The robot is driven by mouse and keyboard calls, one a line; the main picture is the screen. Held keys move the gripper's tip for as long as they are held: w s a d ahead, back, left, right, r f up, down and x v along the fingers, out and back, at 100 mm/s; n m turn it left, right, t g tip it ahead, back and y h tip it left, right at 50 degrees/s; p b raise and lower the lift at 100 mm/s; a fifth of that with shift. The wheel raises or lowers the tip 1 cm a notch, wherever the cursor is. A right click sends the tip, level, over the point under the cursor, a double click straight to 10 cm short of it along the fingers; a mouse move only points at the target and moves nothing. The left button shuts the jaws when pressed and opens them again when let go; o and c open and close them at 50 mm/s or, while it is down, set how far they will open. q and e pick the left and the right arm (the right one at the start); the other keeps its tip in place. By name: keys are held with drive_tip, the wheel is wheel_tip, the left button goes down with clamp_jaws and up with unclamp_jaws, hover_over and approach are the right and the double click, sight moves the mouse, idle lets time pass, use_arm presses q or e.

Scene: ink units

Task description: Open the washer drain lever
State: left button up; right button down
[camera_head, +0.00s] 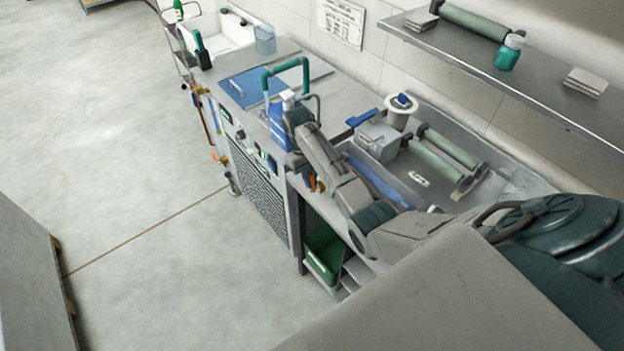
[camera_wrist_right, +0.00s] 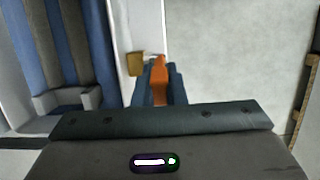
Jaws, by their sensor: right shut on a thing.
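The orange drain lever (camera_wrist_right: 160,82) is in the right wrist view, beside a small brass-coloured block (camera_wrist_right: 135,63). My right gripper (camera_wrist_right: 159,92) is shut on this lever, with a dark finger on each side of it. In the head view a bit of orange (camera_head: 320,185) shows at the washer's near side, beside my right arm, which hides most of that spot. The washer is the metal unit with a tray of rollers (camera_head: 448,150). My left gripper is in neither view.
A bench with a blue panel (camera_head: 252,86) and perforated front adjoins the washer. A green bin (camera_head: 325,255) sits low below it. A wall shelf (camera_head: 470,62) holds a roller and a teal jar (camera_head: 509,52).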

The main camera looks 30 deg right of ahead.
drive_tip(key=g, duration=0.1)
drive_tip(key=w+g, duration=0.1)
drive_tip(key=shift+f+g+b, duration=0.3)
drive_tip(key=shift+g+b, duration=0.05)
drive_tip(key=shift+g, duration=0.05)
drive_tip(key=shift+w+f+g+b, duration=0.2)
drive_tip(key=shift+w+g+b, duration=0.05)
drive_tip(key=shift+g+b, duration=0.3)
drive_tip(key=b, duration=0.1)
drive_tip(key=g+b, duration=0.1)
drive_tip(key=b, duration=0.1)
drive_tip(key=shift+w+a+f+g+b, duration=0.1)
drive_tip(key=shift+w+f+g+b, duration=0.15)
drive_tip(key=shift+f+b, duration=0.1)
drive_tip(key=shift+r+g+h+b, duration=0.1)
drive_tip(key=shift+g+h+b, duration=0.25)
drive_tip(key=shift+b, duration=0.65)
drive_tip(key=c, duration=1.5)
unclamp_jaws()
drive_tip(key=shift+w, duration=0.1)
drive_tip(key=shift+r, duration=0.15)
